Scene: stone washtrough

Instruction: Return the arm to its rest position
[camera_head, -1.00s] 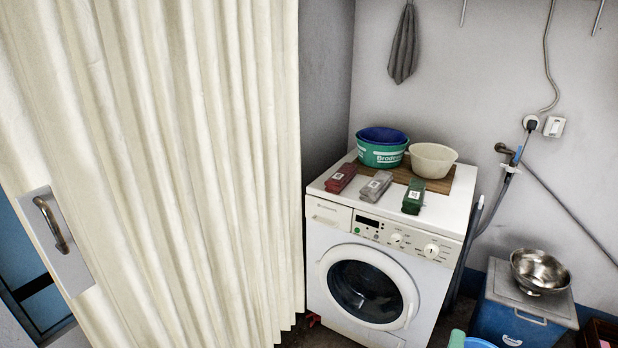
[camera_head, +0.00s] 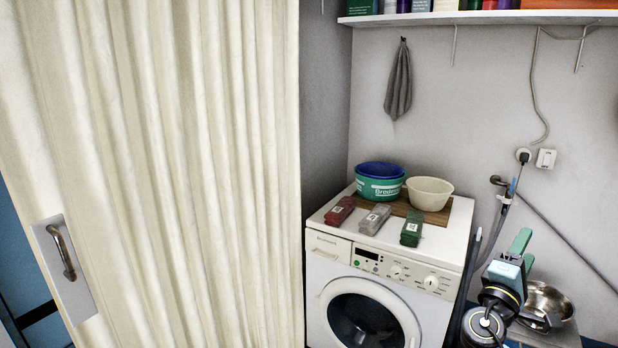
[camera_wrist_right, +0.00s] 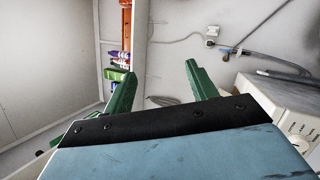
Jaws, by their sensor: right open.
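My right gripper (camera_head: 525,250) shows at the lower right of the head view, raised in front of the wall and to the right of the washing machine (camera_head: 372,270). Its two green fingers stand apart with nothing between them. In the right wrist view the open gripper (camera_wrist_right: 160,68) points toward the wall, with empty space between the fingers. My left gripper does not show in any view.
On the washer are a green tub (camera_head: 380,188), a cream bowl (camera_head: 429,194) and red, grey and green (camera_head: 411,229) packs. A metal bowl (camera_head: 548,297) is partly hidden behind my right arm. A shelf (camera_head: 480,17) hangs above; a cream curtain (camera_head: 180,170) fills the left.

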